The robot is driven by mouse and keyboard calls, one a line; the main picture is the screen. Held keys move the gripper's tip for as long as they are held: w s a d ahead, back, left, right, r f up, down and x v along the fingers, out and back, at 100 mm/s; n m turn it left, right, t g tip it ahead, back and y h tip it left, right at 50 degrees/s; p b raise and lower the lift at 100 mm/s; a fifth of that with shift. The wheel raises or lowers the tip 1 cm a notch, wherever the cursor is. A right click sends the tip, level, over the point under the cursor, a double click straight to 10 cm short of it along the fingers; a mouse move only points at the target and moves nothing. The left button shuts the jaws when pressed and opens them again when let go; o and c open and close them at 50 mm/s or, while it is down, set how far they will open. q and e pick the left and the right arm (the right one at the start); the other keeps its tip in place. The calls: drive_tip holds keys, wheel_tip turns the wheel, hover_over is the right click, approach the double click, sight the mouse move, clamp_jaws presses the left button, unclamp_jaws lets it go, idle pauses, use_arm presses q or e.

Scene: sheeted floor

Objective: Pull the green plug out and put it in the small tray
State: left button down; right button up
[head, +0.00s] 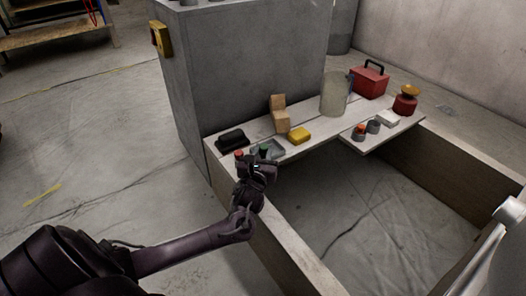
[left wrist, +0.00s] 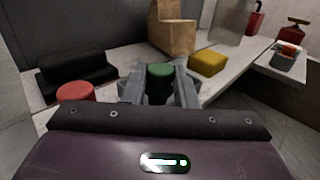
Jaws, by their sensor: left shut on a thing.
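The green plug (head: 264,149) is near the front left end of the pale plank bench; it also shows in the left wrist view (left wrist: 160,72). My left gripper (head: 260,163) is shut on it, with one grey finger on each side in the left wrist view (left wrist: 160,86). The plug's lower part is hidden, so I cannot tell whether it is still seated. A red plug (head: 239,153) stands just left of it. My right gripper is not in view.
A cardboard-coloured block (head: 279,115) and a yellow block (head: 299,135) stand behind and to the right. A grey cylinder (head: 334,94) and a red toolbox (head: 369,81) are farther back. A concrete wall block (head: 245,70) borders the bench.

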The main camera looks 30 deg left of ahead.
use_arm(q)
drive_tip(key=shift+f, duration=0.4)
drive_tip(key=c, duration=1.1)
unclamp_jaws()
